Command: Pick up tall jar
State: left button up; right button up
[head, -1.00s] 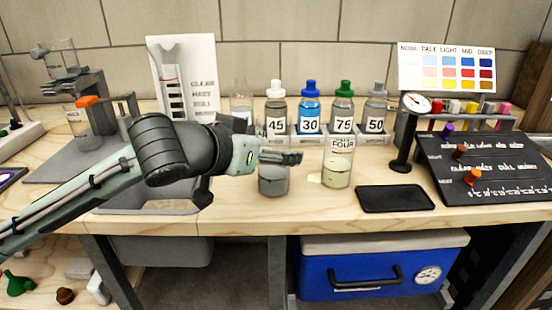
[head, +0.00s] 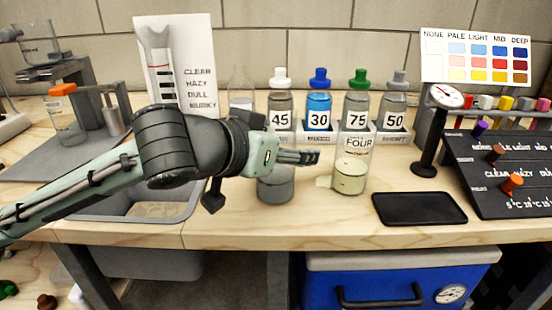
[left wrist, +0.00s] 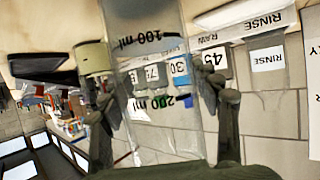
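A clear jar marked 100 ml and 200 ml stands between the fingers in the left wrist view (left wrist: 160,75), where it appears upside down. In the head view a grey-looking jar (head: 276,188) stands on the bench just below my left gripper (head: 300,158), which hides its upper part; it appears to be the same jar. The left fingers lie on either side of the jar, open, with slight gaps seeming to show beside the glass. My right gripper is out of view.
A jar labelled FOUR (head: 351,175) with pale liquid stands close to the right. Numbered bottles, such as the blue 30 bottle (head: 319,105), stand behind. A black tray (head: 419,208) lies at front right. A sink (head: 140,212) is at left.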

aim_at(283, 122)
pick_arm(q)
grip_shut()
dwell(0.4)
jog(key=shift+w+r, duration=0.1)
jog(key=shift+r, duration=0.15)
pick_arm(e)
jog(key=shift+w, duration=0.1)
pick_arm(q)
jog(key=shift+r, duration=0.8)
jog(key=w+a+r+p, duration=0.2)
jog(key=a+r, duration=0.6)
jog(key=a, duration=0.3)
jog(key=shift+w+r, duration=0.35)
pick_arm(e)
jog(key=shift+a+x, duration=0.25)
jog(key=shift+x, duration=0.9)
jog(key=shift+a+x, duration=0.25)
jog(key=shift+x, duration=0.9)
